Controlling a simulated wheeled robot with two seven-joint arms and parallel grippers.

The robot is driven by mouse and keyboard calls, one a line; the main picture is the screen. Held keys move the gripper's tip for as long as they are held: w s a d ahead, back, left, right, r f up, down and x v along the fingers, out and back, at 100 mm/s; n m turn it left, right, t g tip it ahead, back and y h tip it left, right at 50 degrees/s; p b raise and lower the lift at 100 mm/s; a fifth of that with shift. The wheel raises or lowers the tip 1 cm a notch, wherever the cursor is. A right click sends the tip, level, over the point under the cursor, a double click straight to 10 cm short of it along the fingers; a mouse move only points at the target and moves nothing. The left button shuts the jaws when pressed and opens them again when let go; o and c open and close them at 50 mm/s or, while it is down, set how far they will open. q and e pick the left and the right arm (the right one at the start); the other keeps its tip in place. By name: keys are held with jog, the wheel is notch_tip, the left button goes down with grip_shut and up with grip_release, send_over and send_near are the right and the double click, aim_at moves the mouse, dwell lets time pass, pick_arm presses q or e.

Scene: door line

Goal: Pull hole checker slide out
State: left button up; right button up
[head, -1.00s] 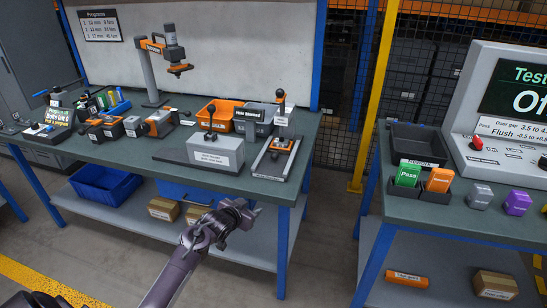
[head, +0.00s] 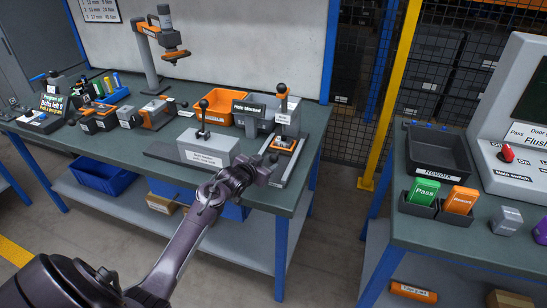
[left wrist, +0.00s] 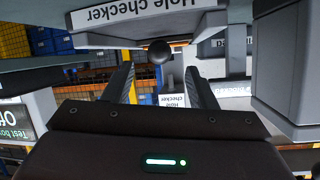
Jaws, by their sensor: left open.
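The hole checker (head: 284,143) stands at the right front end of the green bench, with an upright labelled post, a black ball on top and an orange part low on its base. My left gripper (head: 266,168) is open at its front, partly hiding the base. In the left wrist view, a "Hole checker" label appears upside down on a grey block (left wrist: 145,12). A black ball knob (left wrist: 159,52) shows between the open fingers (left wrist: 160,88), beyond their tips; I cannot tell any contact. The slide itself is hard to make out. My right gripper is not in view.
Left of the checker stands a grey block with a black-knobbed lever (head: 205,148). Behind are an orange bin (head: 219,108) and a grey bin labelled "Hole blocked" (head: 248,113). A second table (head: 450,240) with Pass and Rework cards is at right, across a floor gap.

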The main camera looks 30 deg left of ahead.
aim_at(272, 159)
pick_arm(q)
jog(key=x, duration=0.2)
jog(key=shift+w, duration=0.3)
jog(key=shift+x, duration=1.2)
jog(key=shift+w+f, duration=0.3)
jog(key=shift+w, duration=0.05)
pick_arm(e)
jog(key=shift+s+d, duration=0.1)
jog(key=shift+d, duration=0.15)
pick_arm(q)
jog(key=shift+c, duration=0.4)
grip_shut()
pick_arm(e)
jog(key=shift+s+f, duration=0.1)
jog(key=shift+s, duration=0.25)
